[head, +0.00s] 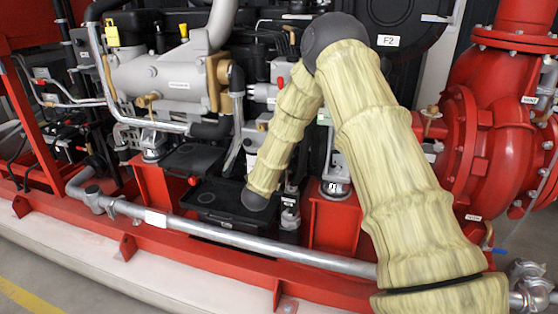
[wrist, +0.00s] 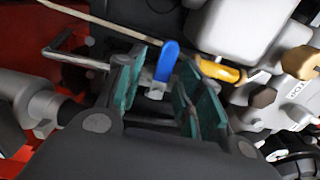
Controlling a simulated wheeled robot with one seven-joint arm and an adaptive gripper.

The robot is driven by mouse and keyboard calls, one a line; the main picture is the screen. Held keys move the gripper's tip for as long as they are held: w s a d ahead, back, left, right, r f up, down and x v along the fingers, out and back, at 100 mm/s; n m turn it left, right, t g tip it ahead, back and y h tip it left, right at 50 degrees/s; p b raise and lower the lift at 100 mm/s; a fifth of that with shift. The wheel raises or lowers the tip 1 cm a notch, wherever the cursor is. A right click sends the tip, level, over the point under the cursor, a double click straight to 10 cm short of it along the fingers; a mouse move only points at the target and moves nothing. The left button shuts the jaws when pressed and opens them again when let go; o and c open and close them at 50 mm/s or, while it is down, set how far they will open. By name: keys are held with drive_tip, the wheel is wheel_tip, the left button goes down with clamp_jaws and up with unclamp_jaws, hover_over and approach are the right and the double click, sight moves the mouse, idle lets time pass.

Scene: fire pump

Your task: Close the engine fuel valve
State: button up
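In the wrist view, a small valve with a blue lever handle (wrist: 167,60) sits just ahead of my gripper (wrist: 162,88). The handle stands roughly upright in the picture, between the lines of the two teal-padded fingers. The fingers are apart, with a visible gap on both sides of the handle, and hold nothing. A yellow handle (wrist: 220,71) lies close to the right finger. No label shows which of these is the fuel valve. In the head view my covered arm reaches down to the engine's lower front, and the gripper is hidden there.
A thin tan rod (wrist: 92,20) and a bent metal rod (wrist: 75,58) lie left of the fingers. A white block with brass fittings (wrist: 298,62) is at the right. In the head view, a grey pipe (head: 235,238) runs along the red base frame (head: 190,266).

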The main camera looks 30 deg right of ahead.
drive_tip(key=shift+a, duration=0.1)
drive_tip(key=v, duration=1.1)
drive_tip(key=shift+s+a, duration=0.3)
drive_tip(key=s+a+f+n+y, duration=0.2)
drive_tip(key=a+f+n+y, duration=0.15)
drive_tip(key=f, duration=0.35)
drive_tip(key=s+a+f+n+y, duration=0.2)
drive_tip(key=f+n, duration=0.2)
drive_tip(key=f, duration=0.2)
drive_tip(key=s+a+f+n+g+y, duration=0.3)
drive_tip(key=s+a+f+n, duration=0.3)
drive_tip(key=s+f, duration=0.55)
drive_tip(key=s+a+f+n+g+y, duration=0.35)
drive_tip(key=s+f+n, duration=0.45)
drive_tip(key=s+f, duration=0.3)
drive_tip(key=s+a+f+n+g+y, duration=0.1)
drive_tip(key=s+n+g, duration=0.2)
drive_tip(key=s, duration=0.7)
drive_tip(key=s+a+f+n+g+y, duration=0.1)
drive_tip(key=s+a+f+n+g, duration=0.15)
drive_tip(key=s, duration=0.65)
wheel_tip(320, 180, up, 22)
drive_tip(key=d+p, duration=0.1)
drive_tip(key=p, duration=2)
drive_tip(key=shift+s, duration=0.3)
